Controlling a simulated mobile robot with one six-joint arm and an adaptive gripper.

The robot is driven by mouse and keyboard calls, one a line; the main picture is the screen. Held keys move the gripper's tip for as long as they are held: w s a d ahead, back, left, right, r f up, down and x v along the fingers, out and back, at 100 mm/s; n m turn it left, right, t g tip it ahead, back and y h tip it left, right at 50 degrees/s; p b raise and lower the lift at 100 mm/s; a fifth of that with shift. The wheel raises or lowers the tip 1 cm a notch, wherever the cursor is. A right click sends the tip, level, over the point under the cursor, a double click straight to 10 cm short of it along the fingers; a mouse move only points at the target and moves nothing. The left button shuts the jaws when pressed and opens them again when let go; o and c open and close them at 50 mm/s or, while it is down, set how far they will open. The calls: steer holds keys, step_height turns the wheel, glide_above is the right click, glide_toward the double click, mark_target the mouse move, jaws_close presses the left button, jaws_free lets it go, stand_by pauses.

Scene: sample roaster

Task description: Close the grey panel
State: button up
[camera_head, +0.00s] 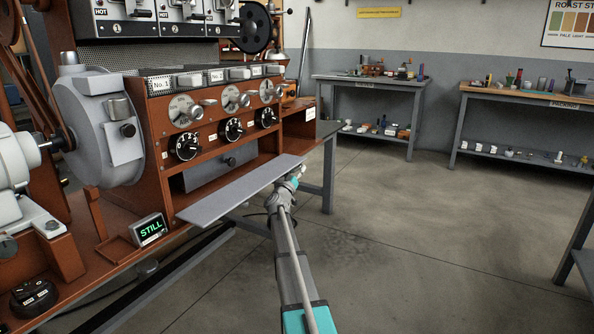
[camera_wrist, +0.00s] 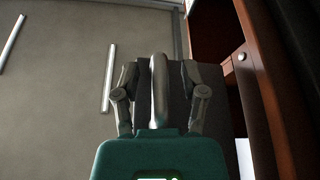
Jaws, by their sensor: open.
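The grey panel (camera_head: 240,190) is a long flat plate. It sticks out from the lower front of the brown roaster cabinet, roughly level, below the row of dials. My gripper (camera_head: 296,180) is by the panel's right end, partly hidden; I cannot tell from this view if it touches. In the wrist view my gripper (camera_wrist: 159,85) is open, with one finger on each side of a pale rounded bar. A dark grey surface shows behind the fingers, probably the panel (camera_wrist: 178,95). I cannot tell whether the bar belongs to it.
Behind the panel is a grey front with a dark knob (camera_head: 230,162). A small display (camera_head: 148,229) reading STILL stands on the bench at left. Two side tables (camera_head: 367,80) (camera_head: 520,92) stand along the back wall.

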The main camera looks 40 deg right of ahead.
jaws_close()
steer(key=shift+s, duration=0.1)
stand_by(0.3)
